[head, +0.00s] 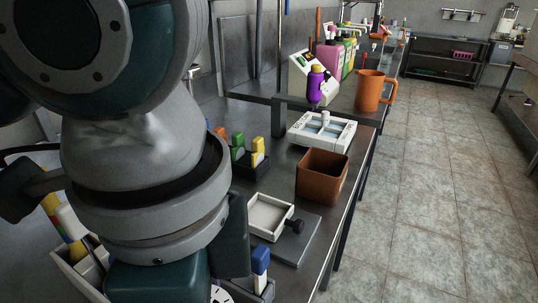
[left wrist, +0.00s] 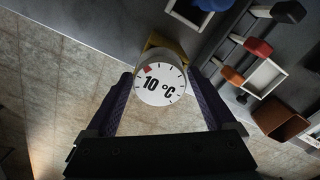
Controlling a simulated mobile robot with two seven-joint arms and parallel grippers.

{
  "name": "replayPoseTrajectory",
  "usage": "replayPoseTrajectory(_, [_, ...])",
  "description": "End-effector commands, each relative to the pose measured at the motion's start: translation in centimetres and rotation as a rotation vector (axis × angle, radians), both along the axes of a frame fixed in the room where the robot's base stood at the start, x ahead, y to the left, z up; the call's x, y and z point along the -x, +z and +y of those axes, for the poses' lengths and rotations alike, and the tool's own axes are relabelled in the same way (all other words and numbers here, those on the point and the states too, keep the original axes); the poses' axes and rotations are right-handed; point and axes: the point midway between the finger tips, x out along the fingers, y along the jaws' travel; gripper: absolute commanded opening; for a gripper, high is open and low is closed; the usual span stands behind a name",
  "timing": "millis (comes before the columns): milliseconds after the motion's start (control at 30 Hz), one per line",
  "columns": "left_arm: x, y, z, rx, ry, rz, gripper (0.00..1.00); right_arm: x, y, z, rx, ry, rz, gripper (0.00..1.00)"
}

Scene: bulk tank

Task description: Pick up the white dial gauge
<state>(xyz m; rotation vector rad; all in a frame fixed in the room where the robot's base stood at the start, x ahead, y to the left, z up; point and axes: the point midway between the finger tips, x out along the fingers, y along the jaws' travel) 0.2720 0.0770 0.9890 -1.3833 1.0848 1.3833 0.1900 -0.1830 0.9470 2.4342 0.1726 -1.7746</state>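The white dial gauge (left wrist: 160,88) faces the left wrist camera, with "10 °C" and a red mark on its round face. A yellow piece (left wrist: 167,44) shows behind it. My left gripper (left wrist: 160,78) is open, with one dark finger on each side of the dial. I cannot tell whether the fingertips touch its rim. In the head view a sliver of a white marked dial (head: 220,294) shows at the bottom edge, mostly hidden by my left arm. My right gripper is not in view.
On the metal bench are a white tray (head: 287,217), a brown square container (head: 344,176), a blue-capped item (head: 260,262) and a holder with green and yellow items (head: 252,164). An orange jug (head: 369,92) stands farther back. The tiled floor at right is clear.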

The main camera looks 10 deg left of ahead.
Motion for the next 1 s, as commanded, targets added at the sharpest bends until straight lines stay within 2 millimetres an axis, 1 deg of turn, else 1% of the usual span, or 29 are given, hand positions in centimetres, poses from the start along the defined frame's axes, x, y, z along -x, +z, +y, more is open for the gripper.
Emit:
replayPoseTrajectory(33, [0.00, 0.02, -0.01, 0.000, 0.000, 0.000, 0.82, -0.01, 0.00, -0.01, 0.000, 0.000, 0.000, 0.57])
replayPoseTrajectory(67, [-0.01, 0.02, -0.01, 0.000, 0.000, 0.000, 0.79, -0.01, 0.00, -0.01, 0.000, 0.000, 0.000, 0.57])
replayPoseTrajectory(633, [-0.02, 0.05, -0.03, 0.001, 0.000, 0.000, 0.14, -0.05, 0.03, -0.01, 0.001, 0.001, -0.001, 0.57])
replayPoseTrajectory(867, [-0.02, 0.10, -0.04, 0.001, 0.000, 0.000, 0.14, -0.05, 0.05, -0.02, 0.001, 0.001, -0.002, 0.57])
replayPoseTrajectory(1000, [-0.06, 0.77, -0.08, 0.003, 0.001, -0.002, 0.14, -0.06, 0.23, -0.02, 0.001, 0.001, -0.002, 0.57])
